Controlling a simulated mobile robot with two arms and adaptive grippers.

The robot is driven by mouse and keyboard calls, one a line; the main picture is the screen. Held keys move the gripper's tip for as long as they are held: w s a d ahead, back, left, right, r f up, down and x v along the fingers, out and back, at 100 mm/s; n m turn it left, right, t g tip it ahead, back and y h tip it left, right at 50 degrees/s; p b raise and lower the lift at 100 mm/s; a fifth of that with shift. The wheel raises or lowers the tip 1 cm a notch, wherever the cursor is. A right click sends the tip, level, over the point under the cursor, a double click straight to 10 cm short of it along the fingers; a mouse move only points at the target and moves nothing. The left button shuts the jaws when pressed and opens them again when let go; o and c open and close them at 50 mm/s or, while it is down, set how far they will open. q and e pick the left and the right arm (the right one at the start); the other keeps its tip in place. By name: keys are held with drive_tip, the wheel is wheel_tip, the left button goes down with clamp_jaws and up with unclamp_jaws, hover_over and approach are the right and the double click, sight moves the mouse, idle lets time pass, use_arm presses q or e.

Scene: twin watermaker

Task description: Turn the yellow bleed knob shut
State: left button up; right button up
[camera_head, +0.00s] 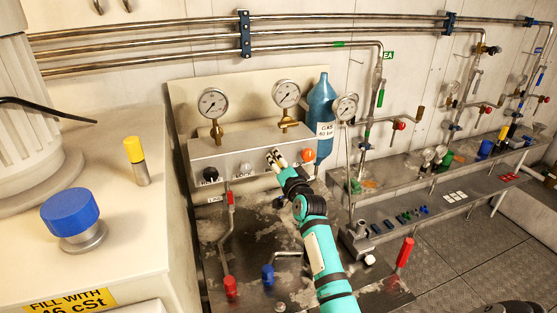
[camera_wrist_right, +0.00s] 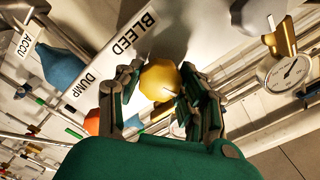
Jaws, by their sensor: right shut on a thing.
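The yellow bleed knob (camera_wrist_right: 160,80) shows in the right wrist view beside the BLEED label (camera_wrist_right: 133,33). My right gripper (camera_wrist_right: 163,96) has its fingers on either side of the knob and is shut on it. In the head view my right gripper (camera_head: 276,159) is at the front of the grey panel (camera_head: 228,151), between a grey knob (camera_head: 245,169) and an orange knob (camera_head: 308,155). The bleed knob is hidden there behind my fingers. How far the knob is turned I cannot tell. My left gripper is not in view.
Two gauges (camera_head: 212,103) stand on the panel, with a black knob (camera_head: 210,175) at its left. A blue gas bottle (camera_head: 322,105) stands at its right. Red (camera_head: 230,285) and blue (camera_head: 268,274) handles rise in front. A cream cabinet (camera_head: 110,255) fills the left.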

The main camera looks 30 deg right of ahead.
drive_tip(key=m+p, duration=0.1)
drive_tip(key=m, duration=0.2)
drive_tip(key=shift+m, duration=0.5)
drive_tip(key=o, duration=1.2)
drive_tip(key=shift+c, duration=0.2)
drive_tip(key=shift+s, duration=0.2)
drive_tip(key=v, duration=1.1)
drive_tip(key=shift+s, duration=0.3)
